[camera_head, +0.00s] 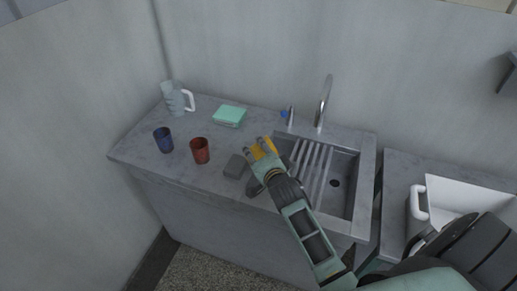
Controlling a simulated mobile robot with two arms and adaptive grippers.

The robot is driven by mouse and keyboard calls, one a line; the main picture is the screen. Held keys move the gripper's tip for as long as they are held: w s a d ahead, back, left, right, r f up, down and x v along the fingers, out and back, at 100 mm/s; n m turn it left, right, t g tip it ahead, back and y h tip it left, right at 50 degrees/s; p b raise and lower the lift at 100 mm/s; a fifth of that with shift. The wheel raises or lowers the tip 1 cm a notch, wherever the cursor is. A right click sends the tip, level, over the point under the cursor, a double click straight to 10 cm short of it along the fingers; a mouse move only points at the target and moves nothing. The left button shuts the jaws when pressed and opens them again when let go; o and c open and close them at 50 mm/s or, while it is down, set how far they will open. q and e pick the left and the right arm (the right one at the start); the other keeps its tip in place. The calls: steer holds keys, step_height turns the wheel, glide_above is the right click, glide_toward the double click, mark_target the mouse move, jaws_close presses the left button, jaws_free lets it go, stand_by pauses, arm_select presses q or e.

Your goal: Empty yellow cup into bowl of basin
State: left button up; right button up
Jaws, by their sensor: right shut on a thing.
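The yellow cup (265,147) is at the left edge of the basin, partly hidden by my right gripper (265,150). The right gripper is shut on the yellow cup. The cup's tilt and its contents cannot be made out. The grey basin (367,185) is set in the counter to the right, with its bowl (338,198) and a dark drain in it. A ribbed rack of slats (311,165) covers the bowl's left part. My left gripper is not in view.
A blue cup (163,140), a red cup (200,151) and a clear jug (175,98) stand on the counter's left. A green sponge-like block (229,116) and a grey block (236,166) lie nearer the basin. A tap (324,100) rises behind it. A white bin (452,196) stands right.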

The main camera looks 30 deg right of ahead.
steer(key=shift+d+m+y+p, duration=0.25)
steer(key=shift+m+y+p, duration=0.35)
steer(key=shift+m+p, duration=0.25)
steer(key=shift+d+r+m+y+p, duration=0.15)
steer(key=shift+d+m+y+p, duration=0.15)
steer(key=shift+m+p, duration=0.2)
steer(key=shift+d+r+m+y+p, duration=0.2)
steer(key=shift+d+m+y+p, duration=0.1)
steer(key=shift+m+y, duration=0.15)
steer(key=shift+d+r+m+y, duration=0.15)
steer(key=shift+r+m+y, duration=0.1)
steer(key=shift+m, duration=0.15)
